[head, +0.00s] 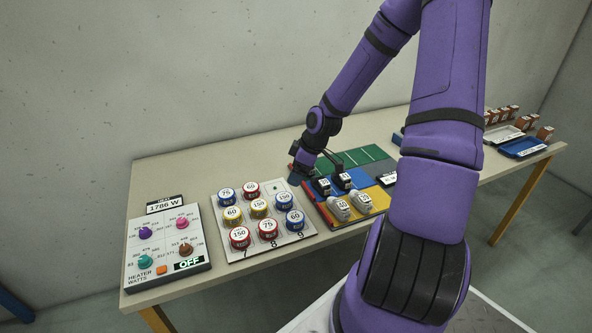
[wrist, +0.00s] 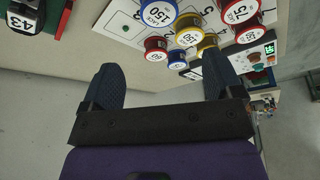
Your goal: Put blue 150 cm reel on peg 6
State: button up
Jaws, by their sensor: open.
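The blue 150 cm reel (head: 284,201) sits on the white peg board (head: 221,187), at the right end of the middle row, just in front of the bare spot with a green dot (head: 275,188). The front row is marked 7, 8, 9; the number under the blue 150 reel is hidden, but its place matches peg 6. In the wrist view the reel (wrist: 157,12) shows at the top, beyond the fingertips. My gripper (head: 298,178) is open and empty above the board's back right edge; its fingers (wrist: 160,85) show apart.
Other reels crowd the board, including a red 60 (head: 251,189) and a yellow 150 (head: 258,208). A heater panel (head: 150,265) stands left. Right of the board, a coloured mat (head: 362,157) holds dark and pale shoes (head: 338,208). Trays (head: 522,147) lie at the far right.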

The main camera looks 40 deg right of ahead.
jog(key=s+a+r+m+h, duration=0.1)
jog(key=s+a+r+h, duration=0.15)
jog(key=r, duration=0.45)
jog(key=s+a+r+m+h, duration=0.1)
jog(key=s+a+r+m, duration=0.15)
jog(key=r, duration=0.45)
jog(key=s+a+r+h, duration=0.1)
jog(key=s+a+r, duration=0.25)
jog(key=r, duration=0.35)
jog(key=s+a+r+m+t+y, duration=0.1)
jog(key=s+a+r+m, duration=0.1)
jog(key=s+r, duration=0.4)
jog(key=s+a+r+m, duration=0.2)
jog(key=s+a+r, duration=0.3)
jog(key=s, duration=0.3)
jog(key=shift+s+a+r+t+y, duration=0.3)
jog(key=shift+r+t+y, duration=0.1)
jog(key=shift+r, duration=0.15)
